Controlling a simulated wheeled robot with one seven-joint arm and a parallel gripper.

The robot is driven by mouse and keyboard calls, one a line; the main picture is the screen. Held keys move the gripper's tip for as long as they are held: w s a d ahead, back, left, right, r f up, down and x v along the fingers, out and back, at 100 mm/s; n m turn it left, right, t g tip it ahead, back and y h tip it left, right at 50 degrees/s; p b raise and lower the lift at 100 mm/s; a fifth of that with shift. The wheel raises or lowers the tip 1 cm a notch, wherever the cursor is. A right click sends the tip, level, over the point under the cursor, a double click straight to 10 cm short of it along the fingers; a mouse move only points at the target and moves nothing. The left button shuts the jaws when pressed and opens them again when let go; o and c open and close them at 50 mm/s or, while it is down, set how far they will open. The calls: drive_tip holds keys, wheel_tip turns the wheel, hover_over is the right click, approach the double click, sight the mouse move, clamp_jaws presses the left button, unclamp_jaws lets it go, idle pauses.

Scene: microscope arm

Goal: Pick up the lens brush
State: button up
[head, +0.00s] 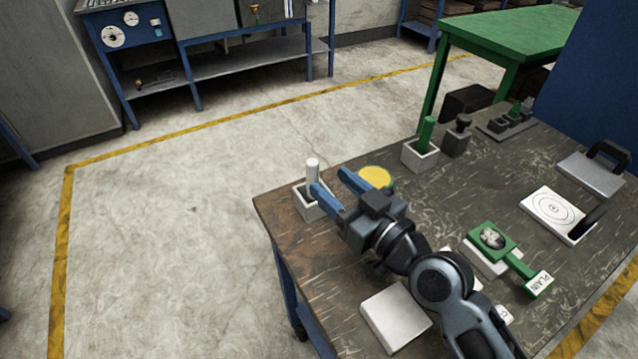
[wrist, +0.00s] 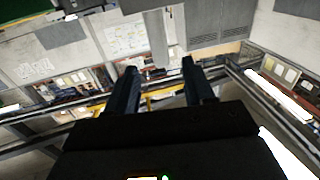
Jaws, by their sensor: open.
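I cannot tell for sure which thing is the lens brush. A white upright handle (head: 313,170) stands in a square white holder (head: 309,205) at the table's left corner. A green upright handle (head: 427,132) stands in a similar white holder (head: 420,156) farther back. The lower ends of both are hidden in the holders. My gripper (head: 331,182) is open, its blue fingers pointing towards the table's far left edge. One finger overlaps the white holder in the head view; contact is unclear. The wrist view shows the fingers (wrist: 159,66) apart with nothing held between them.
A yellow disc (head: 376,177) lies just beyond my gripper. A dark block (head: 457,135) stands beside the green handle. A green paddle (head: 505,255) labelled PLAIN rests on a white block. A white box (head: 396,315) lies near my arm. A target plate (head: 556,212) is at right.

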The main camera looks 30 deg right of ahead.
sight(317, 171)
drive_tip(key=w, duration=0.2)
drive_tip(key=w+p, duration=0.1)
drive_tip(key=w, duration=0.1)
drive_tip(key=w+a+p, duration=0.1)
drive_tip(key=w, duration=0.1)
drive_tip(key=shift+w, duration=0.25)
drive_tip(key=shift+c, duration=0.3)
clamp_jaws()
